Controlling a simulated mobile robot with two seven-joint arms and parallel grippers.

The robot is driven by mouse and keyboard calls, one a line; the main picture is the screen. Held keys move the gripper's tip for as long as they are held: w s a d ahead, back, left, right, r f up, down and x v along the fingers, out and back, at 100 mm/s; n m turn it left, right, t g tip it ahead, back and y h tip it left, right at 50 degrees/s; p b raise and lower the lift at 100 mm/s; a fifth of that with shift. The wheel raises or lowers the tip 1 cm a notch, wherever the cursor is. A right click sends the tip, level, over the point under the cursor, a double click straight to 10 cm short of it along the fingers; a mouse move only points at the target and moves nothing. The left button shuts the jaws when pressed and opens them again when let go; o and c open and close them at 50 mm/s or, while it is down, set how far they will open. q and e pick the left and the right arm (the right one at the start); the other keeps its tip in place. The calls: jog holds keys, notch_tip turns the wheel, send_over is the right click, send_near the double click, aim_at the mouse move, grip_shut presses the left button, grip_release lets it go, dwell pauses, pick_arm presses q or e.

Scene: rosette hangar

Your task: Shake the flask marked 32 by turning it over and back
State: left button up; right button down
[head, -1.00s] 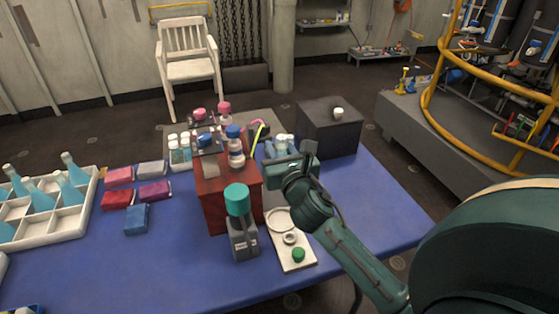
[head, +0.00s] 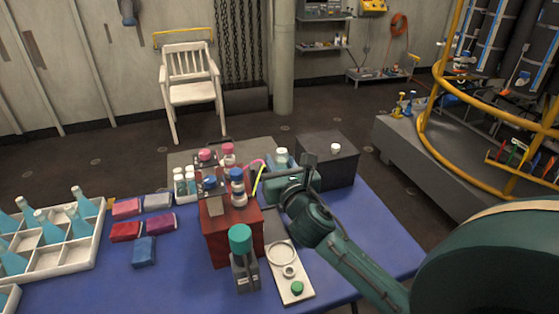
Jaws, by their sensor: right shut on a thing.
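My right gripper (head: 300,172) is at the back of the blue table, between the red box and the dark grey box. It is shut on a small flask with a white cap (head: 282,155). The flask looks roughly upright, with its cap above the jaws. The gripper and wrist hide most of its body, and no number can be read on it. My left gripper is not in view.
A red box (head: 232,238) with bottles on top stands left of my right gripper. A dark grey box (head: 333,167) is close on its right. A teal-capped bottle (head: 243,268) and a white plate (head: 293,277) are in front. A white crate (head: 88,247) holds blue flasks.

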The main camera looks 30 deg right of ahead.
aim_at(284, 154)
notch_tip(284, 154, up, 2)
jog(key=shift+r+p, duration=0.1)
jog(key=shift+p, duration=0.65)
jog(key=shift+r, duration=0.15)
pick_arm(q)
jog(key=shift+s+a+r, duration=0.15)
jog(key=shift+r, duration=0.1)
pick_arm(e)
jog(key=shift+r, duration=0.95)
